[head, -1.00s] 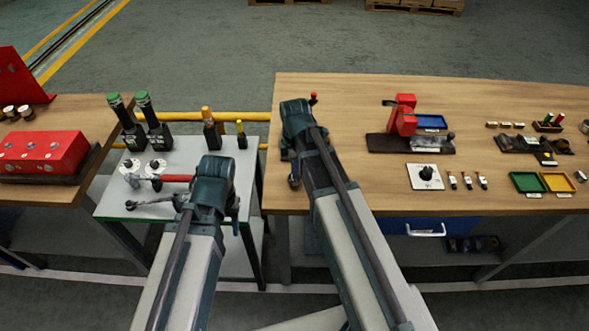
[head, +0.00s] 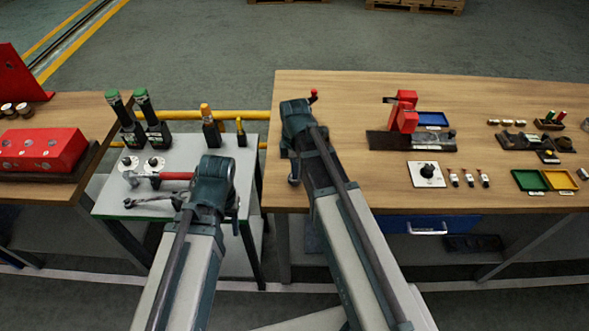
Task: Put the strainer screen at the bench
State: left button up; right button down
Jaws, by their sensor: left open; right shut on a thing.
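My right gripper (head: 294,172) is over the left end of the wooden bench (head: 350,100). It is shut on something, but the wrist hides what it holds. I cannot make out the strainer screen. My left gripper (head: 205,208) is open over the right front part of the grey side table (head: 185,200), close to a red-handled tool (head: 172,176). Its fingertips are mostly hidden by its wrist.
A red vice (head: 404,112), blue tray (head: 431,119), white plate with a black knob (head: 427,174), and green (head: 529,180) and yellow (head: 560,179) trays stand on the bench.

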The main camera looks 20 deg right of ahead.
jog(key=shift+f+b, duration=0.3)
jog(key=shift+f, duration=0.05)
jog(key=c, duration=0.8)
grip_release()
jog(key=shift+r, duration=0.15)
notch_tip(320, 180, up, 7)
jog(key=p, duration=0.7)
jog(key=s+a+m+h, duration=0.1)
jog(key=s+a+m, duration=0.9)
jog(key=s+m, duration=0.3)
jog(key=shift+s+a, duration=0.25)
jog(key=shift+s, duration=0.4)
